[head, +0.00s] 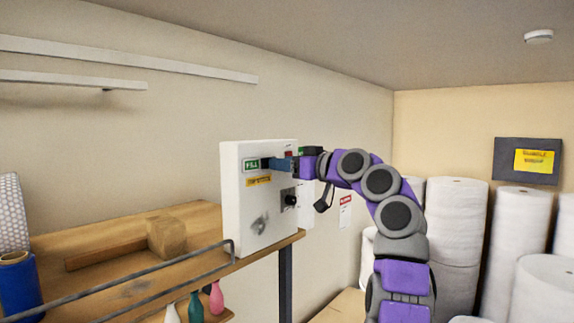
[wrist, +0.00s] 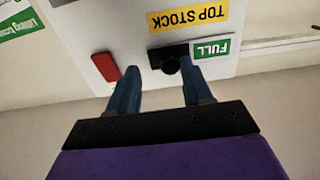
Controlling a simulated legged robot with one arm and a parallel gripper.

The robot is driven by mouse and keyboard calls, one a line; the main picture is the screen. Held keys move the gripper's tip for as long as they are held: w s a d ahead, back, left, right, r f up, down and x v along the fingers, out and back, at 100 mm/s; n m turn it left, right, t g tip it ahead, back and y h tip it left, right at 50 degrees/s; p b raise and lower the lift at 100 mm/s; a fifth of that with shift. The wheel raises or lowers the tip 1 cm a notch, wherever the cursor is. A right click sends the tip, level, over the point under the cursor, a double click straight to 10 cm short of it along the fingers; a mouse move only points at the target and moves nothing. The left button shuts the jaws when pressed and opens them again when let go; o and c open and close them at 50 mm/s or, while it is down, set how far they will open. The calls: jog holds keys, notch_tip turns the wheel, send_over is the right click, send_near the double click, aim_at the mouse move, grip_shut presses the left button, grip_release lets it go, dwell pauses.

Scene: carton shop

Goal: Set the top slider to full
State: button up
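The white control panel (head: 231,190) stands at the end of the wooden shelf. In the wrist view, which shows it upside down, the top slider's black knob (wrist: 170,66) sits on a short dark track (wrist: 157,56) close to the green FULL label (wrist: 211,48). The yellow TOP STOCK label (wrist: 188,17) is beside it. My gripper (wrist: 160,72) is open, its two blue fingers on either side of the knob with gaps visible. In the head view my gripper (head: 283,163) is at the panel's upper part, hiding the knob, right of the FULL label (head: 252,164).
A red piece (wrist: 106,66) is on the panel near one finger. Below the slider are a black dial (head: 290,200) and a grey fitting (head: 260,224). A metal rail (head: 150,263) edges the shelf (head: 110,230). White rolls (head: 455,220) stand at right.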

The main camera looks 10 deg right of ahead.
jog(key=b+v, duration=0.5)
jog(key=v, duration=1.1)
jog(key=shift+s, duration=0.5)
